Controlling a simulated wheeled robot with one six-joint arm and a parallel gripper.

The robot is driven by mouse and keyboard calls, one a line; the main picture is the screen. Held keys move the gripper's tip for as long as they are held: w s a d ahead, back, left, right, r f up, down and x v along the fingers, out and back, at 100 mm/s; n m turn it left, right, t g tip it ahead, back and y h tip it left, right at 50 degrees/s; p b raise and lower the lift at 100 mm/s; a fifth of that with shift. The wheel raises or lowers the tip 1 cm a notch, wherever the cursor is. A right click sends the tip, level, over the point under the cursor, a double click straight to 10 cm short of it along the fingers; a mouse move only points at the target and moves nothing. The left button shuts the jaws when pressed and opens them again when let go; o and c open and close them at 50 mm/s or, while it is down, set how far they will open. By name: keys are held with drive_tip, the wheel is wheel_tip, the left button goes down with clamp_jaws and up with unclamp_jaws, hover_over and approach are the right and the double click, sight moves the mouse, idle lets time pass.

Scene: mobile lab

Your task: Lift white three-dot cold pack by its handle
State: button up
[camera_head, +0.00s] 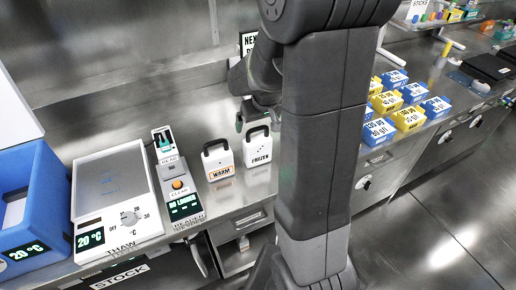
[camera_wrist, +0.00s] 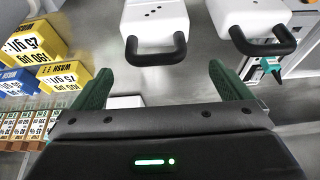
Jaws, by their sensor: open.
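The white three-dot cold pack (camera_head: 259,152) stands upright on the steel bench, with a black handle on top and a FROZEN label. In the wrist view, the pack (camera_wrist: 155,17) is at the top centre, its dots visible and its black handle (camera_wrist: 157,58) towards me. My gripper (camera_head: 257,119) is open and empty, close by the pack's handle. In the wrist view, the green fingers of my gripper (camera_wrist: 161,82) are spread to either side, with the handle beyond and between them. I cannot tell the exact gap.
A second white pack (camera_head: 218,162), labelled WARM, stands close at left; its handle (camera_wrist: 262,42) is near my right finger in the wrist view. A reader (camera_head: 177,185) and thaw plate (camera_head: 113,190) lie further left. Blue and yellow boxes (camera_head: 408,117) stand right.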

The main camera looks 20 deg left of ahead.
sight(258, 129)
drive_tip(key=shift+d+p+x, duration=0.2)
drive_tip(key=shift+p+x, duration=0.05)
drive_tip(key=shift+x, duration=0.85)
drive_tip(key=shift+d+p+x, duration=0.25)
drive_tip(key=shift+x, duration=1.7)
drive_tip(key=shift+s, duration=0.15)
drive_tip(key=c, duration=1.4)
